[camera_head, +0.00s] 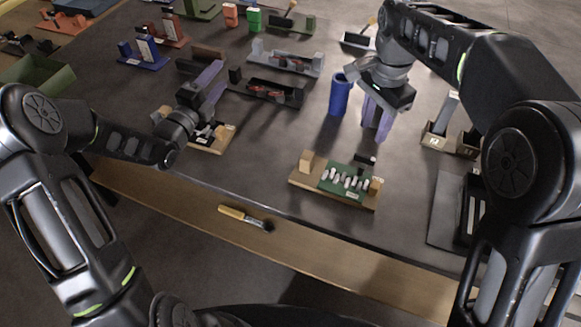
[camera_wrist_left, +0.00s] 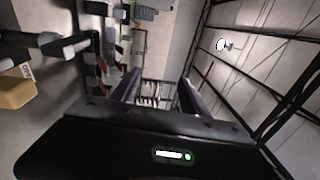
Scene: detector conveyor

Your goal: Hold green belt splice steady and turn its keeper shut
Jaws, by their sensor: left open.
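The green belt splice (camera_head: 345,180) lies on a wooden board (camera_head: 329,193) near the table's front edge, with several pale pieces across it and wooden blocks at the ends. A small black piece (camera_head: 365,159) sits at its back edge; I cannot tell whether this is the keeper. My left gripper (camera_head: 218,80) is open, left of and behind the splice, its purple fingers pointing away over the table; they also show in the left wrist view (camera_wrist_left: 160,88), with nothing between them. My right gripper (camera_head: 377,122) points down behind the splice, apart from it; its finger gap is unclear.
A blue cylinder (camera_head: 339,95) stands just left of my right gripper. A second wooden board (camera_head: 222,139) lies under my left arm. Grey and black fixtures (camera_head: 287,58) stand farther back. A brush (camera_head: 243,217) lies at the front. The table (camera_head: 255,165) is clear left of the splice.

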